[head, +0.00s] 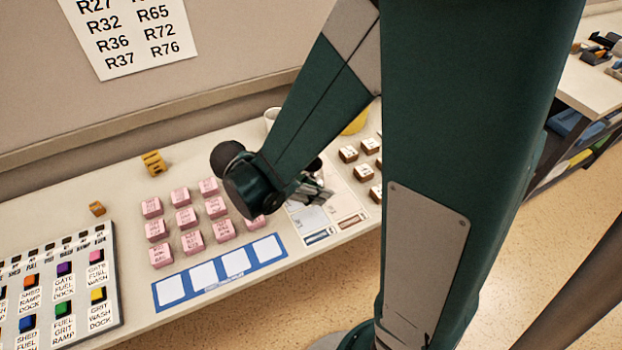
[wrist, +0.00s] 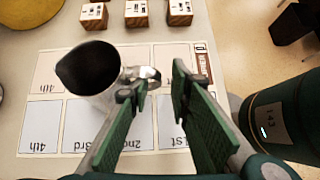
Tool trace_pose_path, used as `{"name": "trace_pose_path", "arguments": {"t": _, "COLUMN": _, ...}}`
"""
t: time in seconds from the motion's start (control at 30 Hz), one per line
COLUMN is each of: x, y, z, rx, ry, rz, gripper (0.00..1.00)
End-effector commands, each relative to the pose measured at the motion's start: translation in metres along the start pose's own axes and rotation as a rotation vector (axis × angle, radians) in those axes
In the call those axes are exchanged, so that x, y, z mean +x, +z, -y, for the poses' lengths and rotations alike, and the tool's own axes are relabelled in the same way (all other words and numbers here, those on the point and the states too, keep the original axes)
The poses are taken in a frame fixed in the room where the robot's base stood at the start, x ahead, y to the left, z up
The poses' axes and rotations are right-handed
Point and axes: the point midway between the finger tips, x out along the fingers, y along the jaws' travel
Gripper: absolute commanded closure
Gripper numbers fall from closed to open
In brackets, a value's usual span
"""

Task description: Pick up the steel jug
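The steel jug (wrist: 103,92), with a dark interior, stands on a printed card with labelled boxes (wrist: 44,112) in the wrist view. Its shiny handle (wrist: 147,77) points right, toward my gripper (wrist: 158,88). My gripper is open, with two green-padded fingers apart. The left fingertip overlaps the handle in the picture; I cannot tell whether they touch. The right finger is clear of it. In the head view my gripper (head: 316,192) is low over the card (head: 345,204), and my arm hides most of the jug.
Pink labelled blocks (head: 184,217) stand left of my gripper, above a blue-framed strip (head: 221,270). Brown-and-white blocks (wrist: 137,13) stand beyond the card. A white cup (head: 271,118) and a yellow object (head: 355,123) are partly hidden behind my arm. The table's front edge is close.

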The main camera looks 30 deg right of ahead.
Motion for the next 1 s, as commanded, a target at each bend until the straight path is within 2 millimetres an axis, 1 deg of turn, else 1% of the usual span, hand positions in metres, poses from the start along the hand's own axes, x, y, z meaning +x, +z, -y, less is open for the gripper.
{"name": "trace_pose_path", "arguments": {"t": 0.47, "x": -0.0004, "y": 0.0002, "z": -0.0001, "rx": 0.000, "ry": 0.000, "rz": 0.000, "gripper": 0.79}}
{"name": "trace_pose_path", "arguments": {"t": 0.63, "x": -0.0004, "y": 0.0002, "z": 0.0000, "rx": 0.000, "ry": 0.000, "rz": 0.000, "gripper": 1.00}}
{"name": "trace_pose_path", "arguments": {"t": 1.0, "x": -0.0005, "y": 0.0002, "z": 0.0001, "rx": 0.000, "ry": 0.000, "rz": 0.000, "gripper": 1.00}}
